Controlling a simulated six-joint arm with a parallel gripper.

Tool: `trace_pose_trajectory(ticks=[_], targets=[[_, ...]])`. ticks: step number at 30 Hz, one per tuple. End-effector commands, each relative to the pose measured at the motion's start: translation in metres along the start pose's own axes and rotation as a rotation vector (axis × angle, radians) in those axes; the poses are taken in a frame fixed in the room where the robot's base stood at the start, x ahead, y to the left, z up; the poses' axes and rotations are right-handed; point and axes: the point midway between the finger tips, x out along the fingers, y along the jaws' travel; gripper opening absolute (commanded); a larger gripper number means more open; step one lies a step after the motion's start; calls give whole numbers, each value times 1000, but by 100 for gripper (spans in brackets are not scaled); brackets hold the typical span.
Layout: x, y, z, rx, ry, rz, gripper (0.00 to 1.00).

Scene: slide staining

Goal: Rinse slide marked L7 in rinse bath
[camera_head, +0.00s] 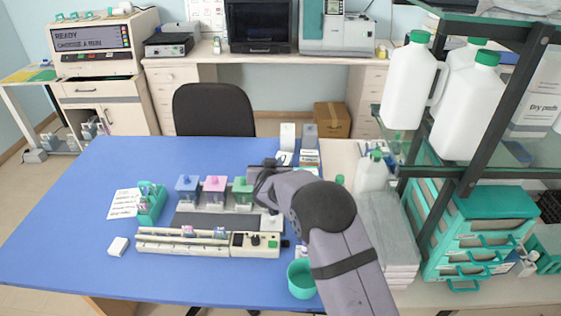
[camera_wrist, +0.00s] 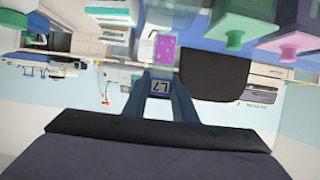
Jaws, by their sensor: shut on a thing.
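My gripper (camera_wrist: 160,88) is shut on a glass slide (camera_wrist: 164,52). The label between the fingertips reads L7, and a purple-pink specimen patch shows beyond them. In the head view my gripper (camera_head: 262,182) is just right of the green-lidded jar (camera_head: 243,192), above the table; the slide cannot be made out there. A pink-lidded jar (camera_head: 214,190) and a blue-lidded jar (camera_head: 187,188) stand left of it in a row. The wrist view is upside down and shows a green lid (camera_wrist: 234,32) and a pink lid (camera_wrist: 293,42). I cannot tell which vessel is the rinse bath.
A long white device (camera_head: 185,248) with a control panel lies in front of the jars. A teal slide rack (camera_head: 150,205) stands left, a teal cup (camera_head: 301,280) front right. White bottles and shelving (camera_head: 470,185) crowd the right. The blue table's left side (camera_head: 65,240) is clear.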

Motion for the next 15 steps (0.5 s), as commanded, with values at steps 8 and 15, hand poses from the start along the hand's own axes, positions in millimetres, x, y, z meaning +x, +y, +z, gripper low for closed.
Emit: trace_pose_trajectory(ticks=[8, 15], targets=[[1, 0, 1, 2, 1, 6, 0], [4, 0, 9, 2, 1, 7, 0]])
